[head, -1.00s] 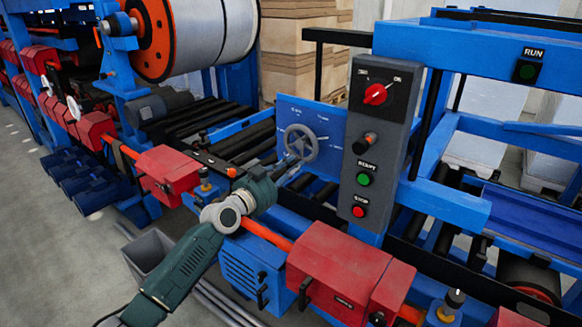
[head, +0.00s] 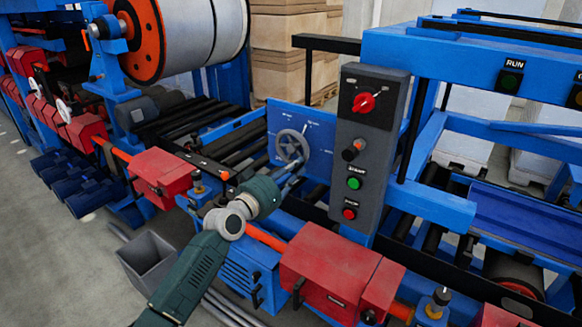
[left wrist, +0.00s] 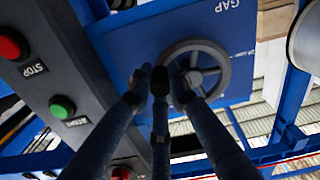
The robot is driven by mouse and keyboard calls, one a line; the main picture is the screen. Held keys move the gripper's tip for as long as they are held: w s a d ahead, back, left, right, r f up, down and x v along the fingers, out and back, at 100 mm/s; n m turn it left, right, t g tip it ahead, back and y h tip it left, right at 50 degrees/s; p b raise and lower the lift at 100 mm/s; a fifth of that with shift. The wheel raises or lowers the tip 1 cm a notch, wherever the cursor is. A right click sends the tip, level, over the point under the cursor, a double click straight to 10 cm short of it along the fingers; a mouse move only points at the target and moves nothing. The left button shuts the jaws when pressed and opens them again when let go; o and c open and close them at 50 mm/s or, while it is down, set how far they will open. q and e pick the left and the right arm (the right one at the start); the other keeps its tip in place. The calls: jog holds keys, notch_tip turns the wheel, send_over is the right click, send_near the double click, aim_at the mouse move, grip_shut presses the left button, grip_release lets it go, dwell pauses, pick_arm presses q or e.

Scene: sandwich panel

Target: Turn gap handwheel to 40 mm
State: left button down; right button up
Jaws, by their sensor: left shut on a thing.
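The gap handwheel (head: 292,147) is a grey spoked wheel on a blue panel (head: 318,130) with small white marks, too small to read in the head view. In the left wrist view the handwheel (left wrist: 222,72) stands before the same panel (left wrist: 130,42), which reads "GAP" at its top edge. My left gripper (head: 292,168) reaches the wheel from the front. In the left wrist view my left gripper's dark fingers (left wrist: 163,80) are closed in at the wheel's rim on its left side; they hide part of the rim. My right gripper is not in view.
A grey control box (head: 368,150) with a red selector, a green button and a red STOP button (left wrist: 10,46) stands close beside the wheel. A grey bin (head: 150,260) stands on the floor.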

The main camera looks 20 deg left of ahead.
aim_at(304, 150)
pick_arm(q)
jog(key=r+n+p, duration=0.1)
jog(key=n, duration=0.1)
jog(key=d+r+n+p, duration=0.1)
jog(key=n, duration=0.1)
jog(key=shift+s+r+n, duration=0.1)
jog(key=shift+r+n, duration=0.2)
jog(key=shift+r, duration=0.05)
jog(key=shift+r+n+p, duration=0.5)
jog(key=shift+n+p, duration=0.15)
jog(key=shift+n, duration=0.45)
jog(key=shift+a+r+n+p, duration=0.2)
jog(key=shift+r+n+p, duration=0.25)
jog(key=shift+n, duration=0.55)
jog(key=shift+r, duration=0.1)
jog(key=c, duration=1.6)
grip_release()
jog(key=shift+c, duration=0.2)
jog(key=shift+f, duration=0.2)
